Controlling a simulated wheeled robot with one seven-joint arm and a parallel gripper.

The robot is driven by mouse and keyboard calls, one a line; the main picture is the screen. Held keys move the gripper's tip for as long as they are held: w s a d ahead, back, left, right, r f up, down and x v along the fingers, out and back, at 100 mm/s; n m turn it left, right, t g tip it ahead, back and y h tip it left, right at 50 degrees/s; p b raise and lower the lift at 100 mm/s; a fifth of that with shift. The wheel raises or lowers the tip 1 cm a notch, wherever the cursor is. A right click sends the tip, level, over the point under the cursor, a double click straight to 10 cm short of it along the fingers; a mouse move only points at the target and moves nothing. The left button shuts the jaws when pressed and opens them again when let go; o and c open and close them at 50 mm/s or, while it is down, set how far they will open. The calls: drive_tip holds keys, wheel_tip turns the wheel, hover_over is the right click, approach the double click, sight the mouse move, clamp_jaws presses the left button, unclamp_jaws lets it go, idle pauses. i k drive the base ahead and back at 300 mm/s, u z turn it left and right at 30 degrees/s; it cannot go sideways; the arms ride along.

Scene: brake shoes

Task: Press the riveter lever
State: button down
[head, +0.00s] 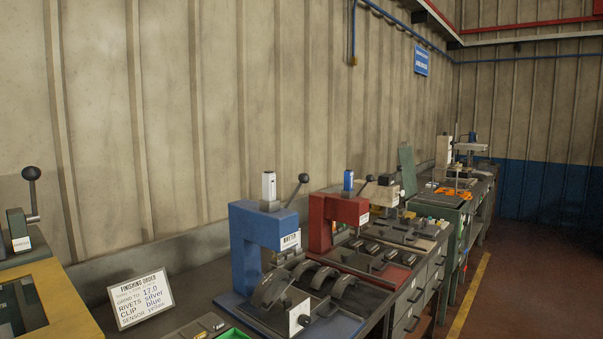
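A blue C-shaped press (243,240) stands on the bench, with a white label (290,241) on its front whose small print seems to read RIVETER. Its lever (297,190) slants up to the right and ends in a black knob (304,178). Curved dark brake shoes (271,288) lie on and beside its base, below the head. A red press (322,222) of similar shape stands just behind it, with its own black-knobbed lever (369,179). My gripper is not in view.
A white order card (141,302) leans on the bench left of the blue press. A yellow-topped station (62,295) with a black-knobbed lever (31,174) is at the far left. More benches recede along the wall. Open floor (510,290) lies to the right.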

sight(303, 178)
drive_tip(key=z, duration=0.35)
drive_tip(key=i, duration=1.05)
